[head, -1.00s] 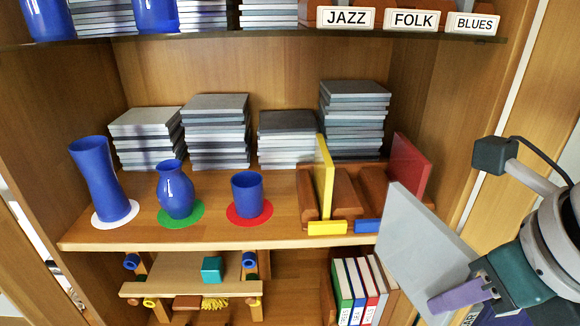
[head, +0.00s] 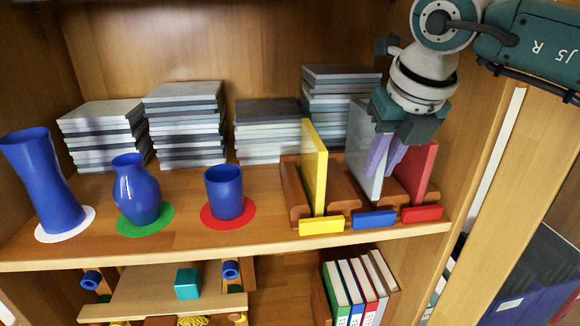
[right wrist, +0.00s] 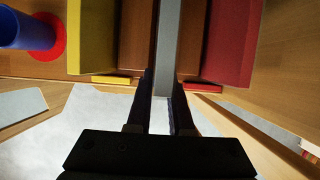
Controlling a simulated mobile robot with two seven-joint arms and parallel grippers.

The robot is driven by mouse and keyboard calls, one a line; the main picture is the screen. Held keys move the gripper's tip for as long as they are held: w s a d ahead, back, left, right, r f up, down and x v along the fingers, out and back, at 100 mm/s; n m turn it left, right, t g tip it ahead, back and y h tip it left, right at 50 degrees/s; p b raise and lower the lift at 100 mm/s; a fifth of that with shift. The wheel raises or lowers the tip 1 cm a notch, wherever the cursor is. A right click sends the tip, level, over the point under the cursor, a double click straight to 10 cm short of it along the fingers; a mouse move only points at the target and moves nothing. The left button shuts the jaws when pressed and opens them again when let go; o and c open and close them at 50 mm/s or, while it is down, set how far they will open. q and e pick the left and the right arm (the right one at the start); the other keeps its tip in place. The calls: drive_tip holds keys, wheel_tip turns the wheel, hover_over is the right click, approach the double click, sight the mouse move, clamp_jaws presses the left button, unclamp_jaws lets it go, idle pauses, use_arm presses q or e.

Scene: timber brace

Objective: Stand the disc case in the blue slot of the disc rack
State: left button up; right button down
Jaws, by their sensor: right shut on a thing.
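The grey disc case (head: 362,150) is upright between the yellow case (head: 314,170) and the red case (head: 421,172) in the brown disc rack (head: 293,190). Its lower end is right behind the blue label (head: 374,220), in line with the blue slot; I cannot tell whether it touches the slot's floor. My right gripper (head: 384,160) reaches down from above and is shut on the case. In the right wrist view the case (right wrist: 168,45) runs between the two dark fingers (right wrist: 160,105). My left gripper is not in view.
Yellow (head: 321,226) and red (head: 421,213) labels flank the blue one. Stacks of grey cases (head: 268,132) stand behind. A blue cup (head: 224,190) on a red mat and two blue vases (head: 136,190) stand left. The right cabinet wall is close to my arm.

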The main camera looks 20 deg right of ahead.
sight(376, 179)
drive_tip(key=shift+w+d+f, duration=0.1)
drive_tip(key=shift+w+f, duration=0.05)
drive_tip(key=shift+w, duration=0.35)
wheel_tip(376, 179, down, 3)
drive_tip(key=b, duration=0.3)
drive_tip(key=shift+f, duration=0.2)
drive_tip(key=shift+r, duration=0.1)
drive_tip(key=c, duration=0.8)
unclamp_jaws()
